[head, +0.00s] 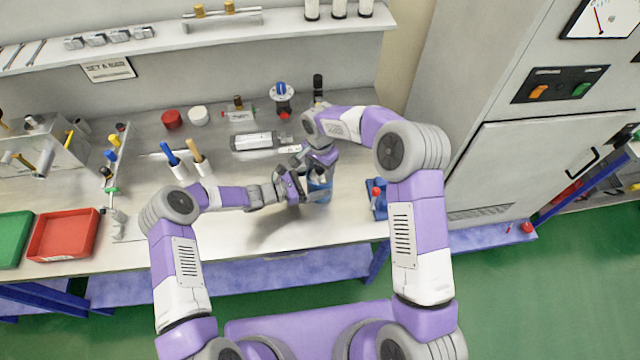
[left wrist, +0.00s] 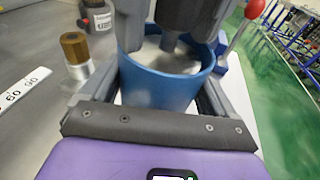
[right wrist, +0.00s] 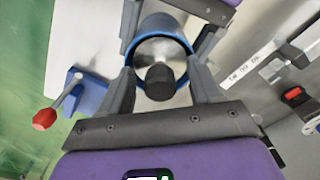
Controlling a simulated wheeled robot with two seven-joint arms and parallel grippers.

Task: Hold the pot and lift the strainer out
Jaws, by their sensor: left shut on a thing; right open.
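The blue pot (head: 319,190) stands near the front edge of the workbench, mostly hidden by my grippers in the head view. In the left wrist view the pot (left wrist: 160,86) sits between the fingers of my left gripper (left wrist: 165,75), which is shut on it. The strainer (right wrist: 157,48) shows as a pale metal disc inside the blue rim, with a dark round knob (right wrist: 160,80) on top. My right gripper (right wrist: 162,85) is open, its fingers on either side of the knob above the pot. I cannot tell whether they touch it.
A blue block with a red-tipped lever (head: 377,195) stands just right of the pot. A silver cylinder (head: 255,141) lies behind it. Blue-handled and wooden-handled tools (head: 172,158) stand left. Red (head: 64,235) and green (head: 12,238) trays lie far left.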

